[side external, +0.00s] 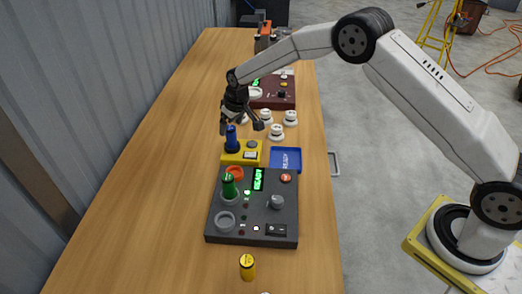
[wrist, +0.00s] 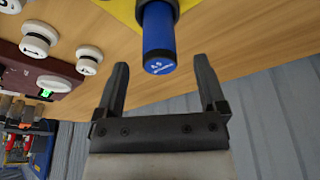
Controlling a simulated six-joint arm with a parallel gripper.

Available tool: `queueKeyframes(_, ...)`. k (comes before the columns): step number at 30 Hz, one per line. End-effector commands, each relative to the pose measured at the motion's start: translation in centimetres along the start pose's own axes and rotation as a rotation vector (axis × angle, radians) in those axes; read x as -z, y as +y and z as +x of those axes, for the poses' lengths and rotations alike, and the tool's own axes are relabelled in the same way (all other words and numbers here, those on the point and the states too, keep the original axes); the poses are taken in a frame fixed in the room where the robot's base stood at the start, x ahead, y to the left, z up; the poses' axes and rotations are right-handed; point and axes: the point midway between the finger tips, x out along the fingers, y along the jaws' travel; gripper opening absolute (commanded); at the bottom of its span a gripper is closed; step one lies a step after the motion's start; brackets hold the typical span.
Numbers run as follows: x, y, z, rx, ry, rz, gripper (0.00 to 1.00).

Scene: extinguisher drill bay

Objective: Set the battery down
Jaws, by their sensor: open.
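A blue cylinder, which looks like a battery (side external: 232,140), stands upright in a dark collar on a yellow block (side external: 230,158). In the wrist view the blue battery (wrist: 157,42) has white lettering on its end, and a corner of the yellow block (wrist: 124,10) shows. My gripper (side external: 241,128) is open above the yellow block. In the wrist view my gripper (wrist: 162,64) has its fingers spread with the battery's end near the gap between the tips, and nothing is clamped. A green cylinder (side external: 229,185) stands in a ring on the dark panel (side external: 250,229). A yellow cylinder (side external: 247,267) stands on the table.
The dark panel has a lit green READY display (side external: 259,179), knobs and an empty grey ring (side external: 225,221). A blue tray (side external: 286,160) lies right of the yellow block. White round pieces (side external: 277,132) and a dark red box (side external: 273,94) stand behind. The table's left side (side external: 150,190) is clear.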

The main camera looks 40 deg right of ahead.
Motion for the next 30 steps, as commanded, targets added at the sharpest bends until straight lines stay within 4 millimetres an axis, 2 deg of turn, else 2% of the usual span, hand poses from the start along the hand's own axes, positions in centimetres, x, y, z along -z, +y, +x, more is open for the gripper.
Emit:
queueKeyframes(6, 0.0, 0.0, 2.3, 0.0, -0.002, 0.0, 0.9)
queueKeyframes(12, 0.1, 0.0, 3.6, -0.001, -0.001, 0.0, 0.9)
queueKeyframes(29, 0.1, 0.0, 3.9, -0.001, 0.0, 0.0, 0.9)
queueKeyframes(30, 0.1, 0.0, 3.9, -0.001, 0.0, 0.0, 0.87)
